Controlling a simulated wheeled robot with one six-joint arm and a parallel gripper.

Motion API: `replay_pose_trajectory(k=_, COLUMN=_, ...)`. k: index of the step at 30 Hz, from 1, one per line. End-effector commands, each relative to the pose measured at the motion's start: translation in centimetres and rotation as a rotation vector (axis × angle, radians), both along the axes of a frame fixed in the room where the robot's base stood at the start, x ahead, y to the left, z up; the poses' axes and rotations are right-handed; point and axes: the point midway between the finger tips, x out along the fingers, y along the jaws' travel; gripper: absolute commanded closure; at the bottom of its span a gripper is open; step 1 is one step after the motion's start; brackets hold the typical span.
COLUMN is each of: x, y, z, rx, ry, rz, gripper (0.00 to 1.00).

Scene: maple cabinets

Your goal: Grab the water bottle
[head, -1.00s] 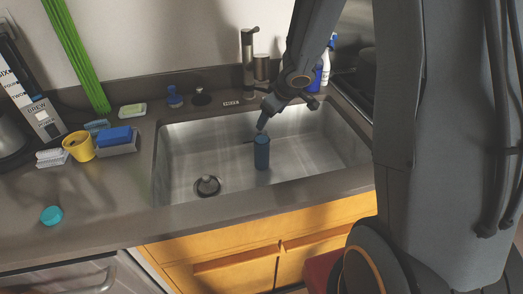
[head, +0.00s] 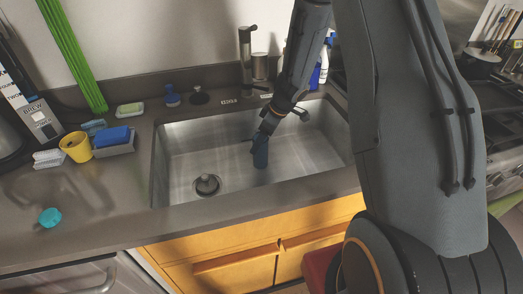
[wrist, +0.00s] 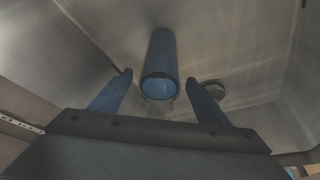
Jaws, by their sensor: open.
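The water bottle (head: 261,155) is a blue cylinder standing in the steel sink (head: 178,165), right of the drain. In the wrist view the bottle (wrist: 162,62) lies ahead, between and beyond the two finger lines, with its round top facing me. My gripper (wrist: 158,82) is open, one blue-grey finger on each side of the bottle's near end. No finger is clearly touching it. In the head view my gripper (head: 258,140) is at the bottle's top, and my arm hides part of that area.
The sink walls surround the bottle, with the drain (head: 207,185) to its left and the faucet (head: 247,62) behind. Spray bottles (head: 322,62) stand behind the sink at right. A yellow cup (head: 76,147) and a sponge holder (head: 114,148) sit on the left counter.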

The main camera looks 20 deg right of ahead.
Motion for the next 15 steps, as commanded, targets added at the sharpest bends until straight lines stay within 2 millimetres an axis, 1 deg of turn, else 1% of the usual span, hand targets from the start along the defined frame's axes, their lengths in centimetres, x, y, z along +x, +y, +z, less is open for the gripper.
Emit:
replay_pose_trajectory(k=1, x=0.0, y=0.2, z=-0.7, rx=0.0, ry=0.003, rz=0.001, gripper=0.31)
replay_pose_trajectory(k=6, x=0.6, y=0.9, z=-2.7, rx=0.001, ry=0.004, rz=-0.001, gripper=0.31)
replay_pose_trajectory(k=9, x=0.9, y=1.1, z=-3.6, rx=0.0, ry=0.002, rz=-0.001, gripper=0.31)
replay_pose_trajectory(k=15, x=1.0, y=1.2, z=-4.0, rx=0.0, ry=0.0, rz=-0.002, gripper=0.31)
